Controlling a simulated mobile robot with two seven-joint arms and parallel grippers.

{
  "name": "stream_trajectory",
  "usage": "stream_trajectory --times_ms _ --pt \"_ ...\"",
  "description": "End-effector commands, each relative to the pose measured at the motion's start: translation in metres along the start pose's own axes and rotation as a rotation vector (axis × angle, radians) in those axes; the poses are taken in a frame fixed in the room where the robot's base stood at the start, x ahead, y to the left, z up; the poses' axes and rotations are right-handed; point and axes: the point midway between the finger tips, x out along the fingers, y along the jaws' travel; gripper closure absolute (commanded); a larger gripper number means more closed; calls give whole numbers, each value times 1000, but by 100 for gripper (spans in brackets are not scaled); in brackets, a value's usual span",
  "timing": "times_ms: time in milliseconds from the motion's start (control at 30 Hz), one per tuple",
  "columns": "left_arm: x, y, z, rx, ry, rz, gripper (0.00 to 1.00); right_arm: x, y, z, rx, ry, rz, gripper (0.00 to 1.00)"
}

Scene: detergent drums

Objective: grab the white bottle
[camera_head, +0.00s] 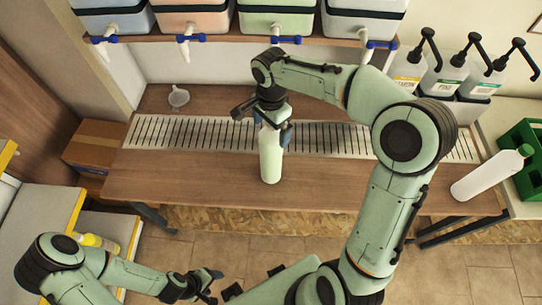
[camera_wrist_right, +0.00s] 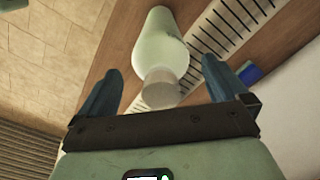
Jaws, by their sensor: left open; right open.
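In the right wrist view the bottle (camera_wrist_right: 160,50) has a translucent cap (camera_wrist_right: 160,90) and lies between the two spread fingers of the gripper (camera_wrist_right: 158,85), with gaps on both sides. A second, whiter bottle with a green cap (camera_head: 490,174) is at the table's right end. My left gripper (camera_head: 212,287) is open and empty, low in front of the table.
The wooden table (camera_head: 200,190) has a slatted drain strip (camera_head: 200,133) and a small clear cup (camera_head: 179,97). Drums with taps (camera_head: 277,17) stand on a shelf above. Pump bottles (camera_head: 447,72) and a green crate (camera_head: 527,140) are at right. The table's left part is mostly clear.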

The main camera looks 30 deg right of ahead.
Motion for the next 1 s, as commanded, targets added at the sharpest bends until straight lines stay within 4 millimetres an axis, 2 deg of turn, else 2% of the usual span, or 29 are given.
stream_trajectory --times_ms 133,367,400,467,600,700,1000 --pt "2 -1 1 0 -1 0 37 16 0 0 -1 0 1 0" --pt "1 -1 1 0 -1 0 37 17 0 0 -1 0 -1 0" --pt "1 -1 1 0 -1 0 37 17 0 0 0 0 -1 6" --pt "1 -1 1 0 -1 0 37 17 0 0 0 0 -1 26" --pt "1 -1 1 0 -1 0 37 17 0 0 0 0 -1 72" --pt "1 -1 1 0 -1 0 37 17 0 0 0 1 -1 100" --pt "1 -1 1 0 -1 0 37 14 -2 0 0 2 -7 100"
